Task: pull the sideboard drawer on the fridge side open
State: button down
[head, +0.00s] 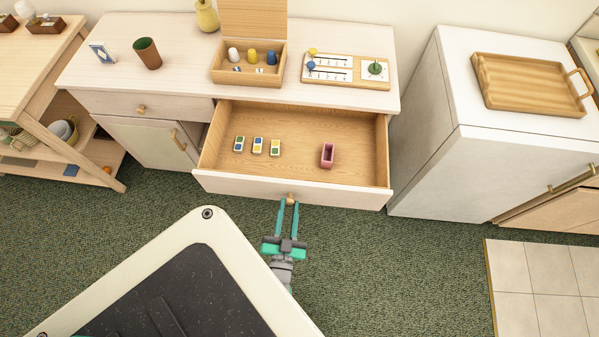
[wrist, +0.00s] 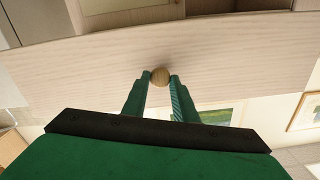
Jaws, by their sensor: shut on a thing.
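The sideboard (head: 180,72) is pale wood and stands against the wall. Its right drawer (head: 235,183), on the side of the white fridge (head: 426,120), is pulled well out, with its inside showing. My gripper (head: 289,203) is at the drawer's front, shut on the round wooden knob (wrist: 160,76). In the wrist view the two green fingers sit on either side of the knob, and the drawer front (wrist: 80,75) spans the picture. The left drawer (head: 170,108) is closed.
On the sideboard top stand a green-brown cup (head: 147,54), an open wooden box (head: 248,75) with pegs and a game board (head: 346,71). A wooden tray (head: 530,85) lies on the fridge. A wooden shelf unit (head: 50,80) stands at left. Green carpet (head: 420,280) is clear in front.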

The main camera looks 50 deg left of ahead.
jog(key=shift+s+d, duration=0.25)
jog(key=shift+s, duration=0.1)
jog(key=c, duration=1.4)
grip_release()
jog(key=shift+c, duration=0.2)
jog(key=v, duration=1.1)
jog(key=w+d+r+m+t+h, duration=0.2)
jog(key=d+r+m+h, duration=0.3)
jog(key=d+r+h, duration=0.7)
jog(key=d+r, duration=0.3)
jog(key=d, duration=0.4)
jog(key=shift+w+d+r+m, duration=0.2)
jog(key=shift+d+r+m, duration=0.1)
jog(key=shift+m, duration=0.1)
